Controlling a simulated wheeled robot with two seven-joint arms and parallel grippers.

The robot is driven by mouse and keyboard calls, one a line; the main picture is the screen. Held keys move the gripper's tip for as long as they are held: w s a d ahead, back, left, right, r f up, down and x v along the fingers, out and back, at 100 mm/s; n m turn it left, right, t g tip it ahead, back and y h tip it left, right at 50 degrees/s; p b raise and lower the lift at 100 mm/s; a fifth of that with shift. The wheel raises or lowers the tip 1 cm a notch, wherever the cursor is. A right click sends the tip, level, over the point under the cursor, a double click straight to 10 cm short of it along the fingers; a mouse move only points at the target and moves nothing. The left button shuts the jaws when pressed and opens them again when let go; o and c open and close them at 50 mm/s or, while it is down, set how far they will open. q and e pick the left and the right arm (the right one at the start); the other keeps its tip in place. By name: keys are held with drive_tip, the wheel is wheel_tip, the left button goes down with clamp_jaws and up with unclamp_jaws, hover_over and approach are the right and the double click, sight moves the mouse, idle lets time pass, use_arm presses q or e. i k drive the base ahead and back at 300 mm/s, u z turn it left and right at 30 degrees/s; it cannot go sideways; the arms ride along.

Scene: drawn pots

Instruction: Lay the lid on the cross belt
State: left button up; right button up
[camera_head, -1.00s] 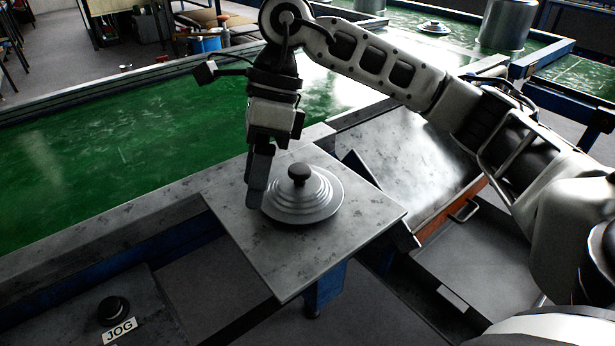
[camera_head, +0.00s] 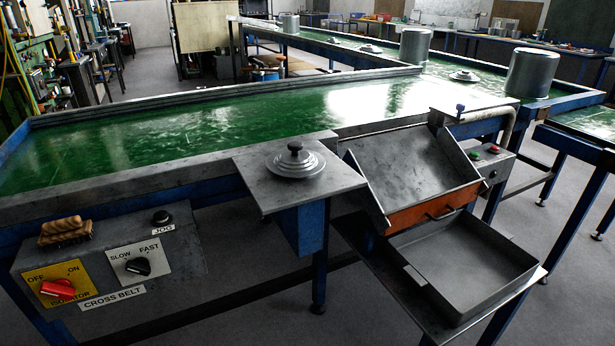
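The lid (camera_head: 295,163) is a round, stepped metal disc with a dark knob on top. It lies flat, knob up, on the small grey metal plate (camera_head: 337,181) at the near edge of the cross belt. The cross belt (camera_head: 190,143) is a long green surface behind the plate, running left to right, and its near stretch is bare. Neither of my grippers is in view.
A control box (camera_head: 110,265) labelled CROSS BELT, with a red isolator switch (camera_head: 58,289), hangs at the left. A sloped metal chute (camera_head: 412,165) and an open tray (camera_head: 462,262) stand right of the plate. Pots (camera_head: 531,73) and other lids (camera_head: 464,76) stand farther back.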

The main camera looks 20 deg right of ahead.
sight(255, 136)
drive_tip(key=z, duration=1.7)
drive_tip(key=k, duration=0.1)
drive_tip(key=u, duration=2.6)
drive_tip(key=i, duration=0.7)
drive_tip(key=z, duration=0.85)
